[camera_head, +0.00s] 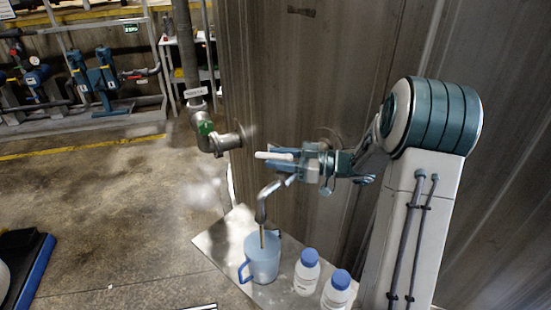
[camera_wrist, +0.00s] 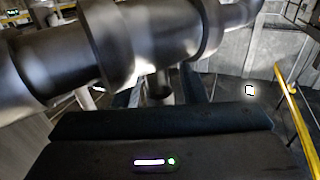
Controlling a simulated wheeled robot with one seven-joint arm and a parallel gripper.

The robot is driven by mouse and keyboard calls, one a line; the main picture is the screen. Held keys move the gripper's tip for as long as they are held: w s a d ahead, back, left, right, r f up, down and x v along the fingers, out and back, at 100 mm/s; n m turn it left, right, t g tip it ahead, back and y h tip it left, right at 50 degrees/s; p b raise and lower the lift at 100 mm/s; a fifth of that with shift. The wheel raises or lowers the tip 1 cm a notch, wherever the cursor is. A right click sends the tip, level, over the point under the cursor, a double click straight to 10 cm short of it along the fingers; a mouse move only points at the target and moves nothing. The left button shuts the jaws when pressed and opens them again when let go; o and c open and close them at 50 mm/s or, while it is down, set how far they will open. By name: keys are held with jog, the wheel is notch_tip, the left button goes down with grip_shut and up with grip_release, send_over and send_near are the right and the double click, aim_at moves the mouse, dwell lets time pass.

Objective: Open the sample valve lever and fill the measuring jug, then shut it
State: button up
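The measuring jug (camera_head: 262,262) is translucent blue with a blue handle on its left side. It stands upright on a metal shelf (camera_head: 213,247), under the curved metal spout (camera_head: 262,208) of the sample valve. A thin brownish streak shows between the spout's mouth and the jug; the liquid level inside cannot be made out. The pale valve lever (camera_head: 273,155) points left, roughly level. My gripper (camera_head: 300,164) is at the valve, by the lever's right end; whether it touches the lever is unclear.
Two white bottles with blue caps (camera_head: 307,272) (camera_head: 336,290) stand right of the jug. A tall metal wall (camera_head: 300,70) rises behind the valve. A pipe with a green-marked valve (camera_head: 206,129) is to the left. Open floor (camera_head: 110,210) lies at left. The wrist view shows a yellow railing (camera_wrist: 290,105).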

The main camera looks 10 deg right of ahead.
jog(key=b+v, duration=0.2)
jog(key=v, duration=1.1)
jog(key=w+r+m+t+h, duration=0.1)
jog(key=w+t+h, duration=0.1)
jog(key=w+a+r+m+t+h, duration=0.1)
jog(key=w+t+h, duration=0.1)
jog(key=w, duration=0.1)
jog(key=w+a+r+t+h, duration=0.1)
jog(key=w+t+h, duration=0.1)
jog(key=shift+w+r+m+h, duration=0.1)
jog(key=shift+w+m+h, duration=0.2)
jog(key=shift+m, duration=0.1)
jog(key=h, duration=0.1)
jog(key=w+r+m+t+h, duration=0.1)
jog(key=m+h, duration=0.1)
jog(key=shift+w+d+r+t+h, duration=0.2)
jog(key=shift+d+r+t+h, duration=0.1)
jog(key=shift+r+t+h, duration=0.1)
jog(key=s+a+f+m+g+h, duration=0.2)
jog(key=s+a+f+m+g, duration=0.1)
jog(key=s, duration=0.7)
jog(key=s+a+f+m+g+h, duration=0.2)
jog(key=s+m+g, duration=0.1)
jog(key=s, duration=0.6)
jog(key=s+a+f+m+g+h, duration=0.2)
jog(key=s+g, duration=0.3)
jog(key=s, duration=0.5)
jog(key=shift+s+a+f+m, duration=0.4)
jog(key=shift+a+f+m, duration=0.1)
jog(key=shift+a+f, duration=0.3)
